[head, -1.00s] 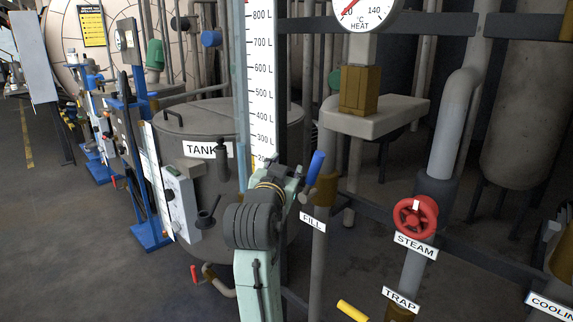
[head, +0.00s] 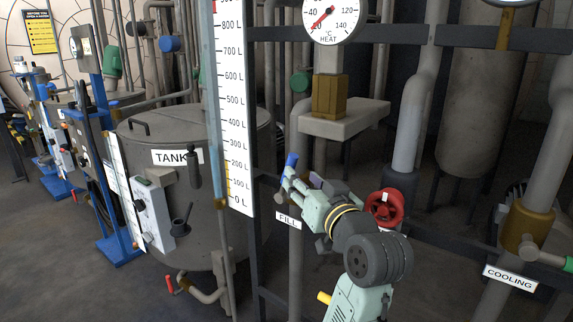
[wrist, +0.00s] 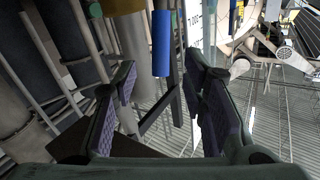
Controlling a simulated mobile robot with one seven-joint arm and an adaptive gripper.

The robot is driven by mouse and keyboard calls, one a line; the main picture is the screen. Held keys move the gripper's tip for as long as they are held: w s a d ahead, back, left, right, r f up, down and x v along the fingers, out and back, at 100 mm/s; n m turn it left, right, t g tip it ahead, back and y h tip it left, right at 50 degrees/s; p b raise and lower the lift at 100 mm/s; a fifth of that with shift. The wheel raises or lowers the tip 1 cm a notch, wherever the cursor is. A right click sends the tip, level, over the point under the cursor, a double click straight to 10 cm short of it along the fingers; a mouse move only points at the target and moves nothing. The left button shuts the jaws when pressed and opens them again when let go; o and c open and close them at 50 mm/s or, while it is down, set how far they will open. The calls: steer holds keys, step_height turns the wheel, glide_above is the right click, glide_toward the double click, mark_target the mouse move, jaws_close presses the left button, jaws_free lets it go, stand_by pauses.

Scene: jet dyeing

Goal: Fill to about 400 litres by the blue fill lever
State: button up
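The blue fill lever (head: 291,160) points upward on the fill pipe, above the FILL label (head: 288,220). My gripper (head: 293,184) is at the lever, just below its blue handle in the head view. In the wrist view the blue handle (wrist: 161,45) shows between the two open fingers (wrist: 162,75), with a gap on each side; contact is not visible. The level scale (head: 235,120), marked from 0 L up past 800 L, stands left of the lever beside a sight tube (head: 213,100). The liquid level is not clear. The tank (head: 240,150) stands behind the scale.
The red steam wheel (head: 384,207) is close behind my arm, right of the gripper. A heat dial (head: 333,18) and brass block (head: 330,97) are above. The COOLING label (head: 510,277) and valve lie at right. A yellow handle (head: 324,298) is beside my arm below.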

steer(key=p+x, duration=0.1)
steer(key=x, duration=0.7)
steer(key=shift+c, duration=0.3)
steer(key=shift+s, duration=0.1)
jaws_close()
stand_by(0.3)
